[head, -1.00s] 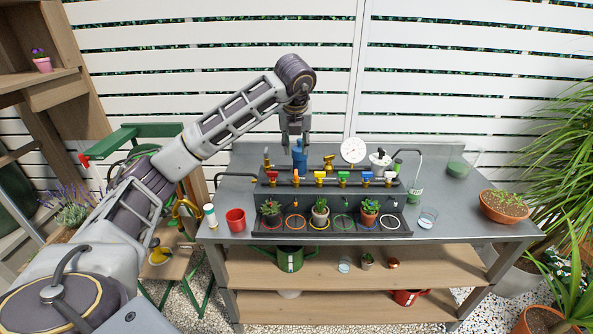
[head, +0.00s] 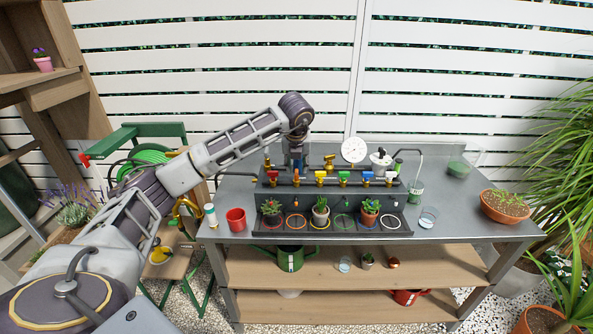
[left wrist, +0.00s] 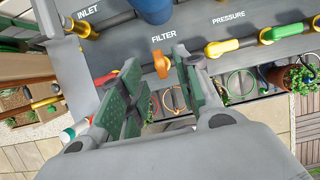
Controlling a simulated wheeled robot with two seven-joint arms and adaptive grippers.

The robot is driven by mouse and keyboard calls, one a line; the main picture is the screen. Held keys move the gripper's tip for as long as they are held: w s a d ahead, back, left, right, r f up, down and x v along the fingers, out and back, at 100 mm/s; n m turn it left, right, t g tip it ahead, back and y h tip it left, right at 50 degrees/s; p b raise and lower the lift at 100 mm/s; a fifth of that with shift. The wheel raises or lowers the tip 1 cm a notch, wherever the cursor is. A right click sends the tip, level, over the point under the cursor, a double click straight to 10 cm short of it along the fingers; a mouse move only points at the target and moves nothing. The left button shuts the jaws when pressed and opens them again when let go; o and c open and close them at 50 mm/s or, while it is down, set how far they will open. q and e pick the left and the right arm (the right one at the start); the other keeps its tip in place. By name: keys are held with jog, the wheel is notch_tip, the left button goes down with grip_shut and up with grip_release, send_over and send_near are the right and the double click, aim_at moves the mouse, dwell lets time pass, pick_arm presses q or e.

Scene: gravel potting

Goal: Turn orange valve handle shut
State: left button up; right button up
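The orange valve handle (head: 296,175) is in the row of coloured handles on the dark rack on the metal table. In the left wrist view the handle (left wrist: 161,66) shows between and just beyond my fingertips, below the FILTER label. My left gripper (head: 296,163) points down right above it. In the left wrist view its two green-padded fingers (left wrist: 158,60) are apart, one on each side of the handle, with nothing held. I cannot tell whether a finger touches it. My right gripper is in neither view.
A red handle (head: 273,175) and a yellow handle (head: 320,175) flank the orange one closely. A pressure gauge (head: 354,150) and brass fittings stand behind the row. Small potted plants (head: 320,210) stand in front. A red cup (head: 236,219) stands on the table's left.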

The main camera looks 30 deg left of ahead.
aim_at(296, 171)
pick_arm(q)
jog(key=shift+x, duration=1.9)
jog(key=shift+c, duration=0.3)
grip_shut()
